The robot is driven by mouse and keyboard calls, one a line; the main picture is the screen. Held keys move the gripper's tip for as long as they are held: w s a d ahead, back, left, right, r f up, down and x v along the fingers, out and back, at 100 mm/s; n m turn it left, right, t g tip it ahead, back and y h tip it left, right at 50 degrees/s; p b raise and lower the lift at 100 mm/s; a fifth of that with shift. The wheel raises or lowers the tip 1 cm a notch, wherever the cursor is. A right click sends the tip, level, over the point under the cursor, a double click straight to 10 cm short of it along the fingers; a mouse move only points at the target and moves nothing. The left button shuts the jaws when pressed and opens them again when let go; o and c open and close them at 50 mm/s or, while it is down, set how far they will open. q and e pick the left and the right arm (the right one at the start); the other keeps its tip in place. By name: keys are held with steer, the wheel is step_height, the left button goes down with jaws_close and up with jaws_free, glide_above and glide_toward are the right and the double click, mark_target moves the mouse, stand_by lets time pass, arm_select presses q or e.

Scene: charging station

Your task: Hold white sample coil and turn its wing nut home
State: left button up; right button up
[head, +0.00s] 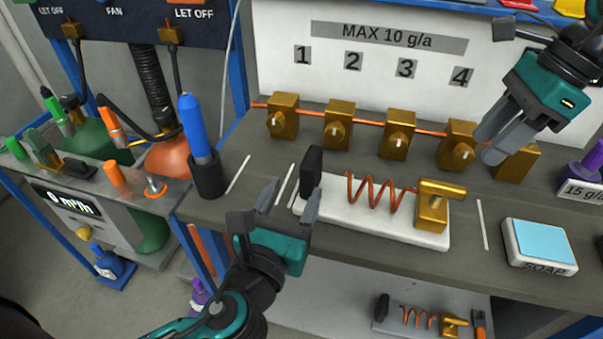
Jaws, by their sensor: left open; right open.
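The white sample coil has a white base (338,207) on the bench, a copper coil (378,191), a black block (311,172) at its left end and a gold block (431,212) at its right end. The gold wing nut (443,189) sits on top of that block, its bar pointing right. My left gripper (291,198) is open at the base's left end, fingers pointing up near the black block; I cannot tell whether they touch it. My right gripper (485,150) is open and empty above and right of the wing nut, in front of the fourth gold valve.
Several gold valves (397,136) on a copper pipe line the back of the bench. A soap dish (541,246) stands right of the coil, and a blue bottle in a black holder (208,175) at left. Another coil (419,318) lies on the lower shelf.

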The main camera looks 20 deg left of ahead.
mark_target(444, 184)
arm_select(q)
steer(key=w, duration=1.2)
steer(key=shift+a, duration=0.4)
jaws_close()
arm_select(e)
steer(key=shift+o, duration=0.2)
steer(key=shift+s+d+r+m+t+y, duration=0.2)
steer(key=shift+d+r+m, duration=0.15)
steer(key=shift+r, duration=0.15)
steer(key=shift+s+d+r+m+t+y, duration=0.1)
steer(key=shift+s+d+r+m, duration=0.2)
steer(key=shift+r, duration=0.2)
steer(key=x, duration=1.2)
steer(key=shift+w+a+r, duration=0.1)
steer(key=shift+w, duration=0.1)
jaws_close()
